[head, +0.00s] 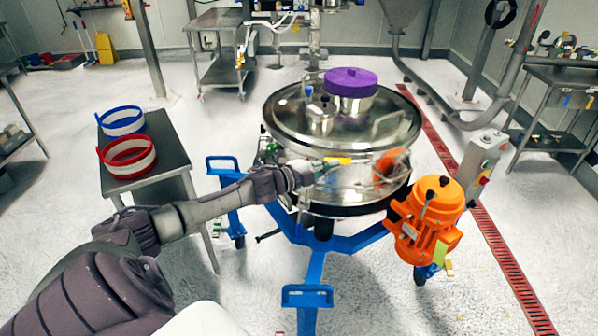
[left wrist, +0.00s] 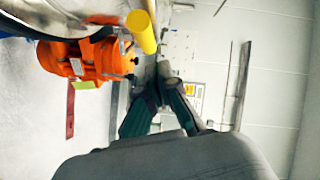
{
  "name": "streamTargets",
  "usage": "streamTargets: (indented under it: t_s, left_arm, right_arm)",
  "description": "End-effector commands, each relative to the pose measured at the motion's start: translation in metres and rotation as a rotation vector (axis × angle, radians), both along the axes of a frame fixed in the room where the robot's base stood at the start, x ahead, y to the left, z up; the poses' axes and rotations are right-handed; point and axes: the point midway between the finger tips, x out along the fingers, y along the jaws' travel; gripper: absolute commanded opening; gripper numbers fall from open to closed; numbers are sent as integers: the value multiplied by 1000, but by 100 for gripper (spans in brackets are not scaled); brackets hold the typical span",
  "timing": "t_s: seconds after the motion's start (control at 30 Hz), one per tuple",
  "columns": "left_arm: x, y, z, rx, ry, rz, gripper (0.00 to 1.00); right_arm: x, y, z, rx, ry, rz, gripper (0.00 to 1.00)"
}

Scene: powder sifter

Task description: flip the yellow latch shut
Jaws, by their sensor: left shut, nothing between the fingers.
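The yellow latch (head: 338,161) is on the near side of the steel sifter (head: 300,120), just below its lid rim. It also shows in the left wrist view (left wrist: 142,32) as a yellow bar beyond the fingertips. My left gripper (head: 318,168) is at the sifter's front, close beside the latch on its left. Its fingers (left wrist: 165,76) are shut with nothing between them. I cannot tell whether they touch the latch. My right gripper is not in view.
A purple cap (head: 350,82) tops the sifter. An orange motor (head: 428,218) stands at its right on the blue wheeled frame (head: 316,268). A side table (head: 172,155) at left holds a blue-and-white ring (head: 122,122) and a red-and-white ring (head: 127,158).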

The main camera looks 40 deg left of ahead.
Motion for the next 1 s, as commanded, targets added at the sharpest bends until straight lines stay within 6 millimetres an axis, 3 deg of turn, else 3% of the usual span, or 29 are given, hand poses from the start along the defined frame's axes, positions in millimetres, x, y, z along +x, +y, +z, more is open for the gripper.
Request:
streamTargets:
  t_s: [0.03,0.3,0.6,1.0]
  left_arm:
    - [0,-3,6,0,0,-4,0]
    - [-31,18,0,-1,3,-7,0]
    - [-65,41,5,-1,4,-12,0]
    - [-81,54,10,-3,1,-11,0]
  right_arm:
    - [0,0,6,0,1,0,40]
    - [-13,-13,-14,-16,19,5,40]
    - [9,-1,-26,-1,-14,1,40]
    - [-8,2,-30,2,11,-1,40]
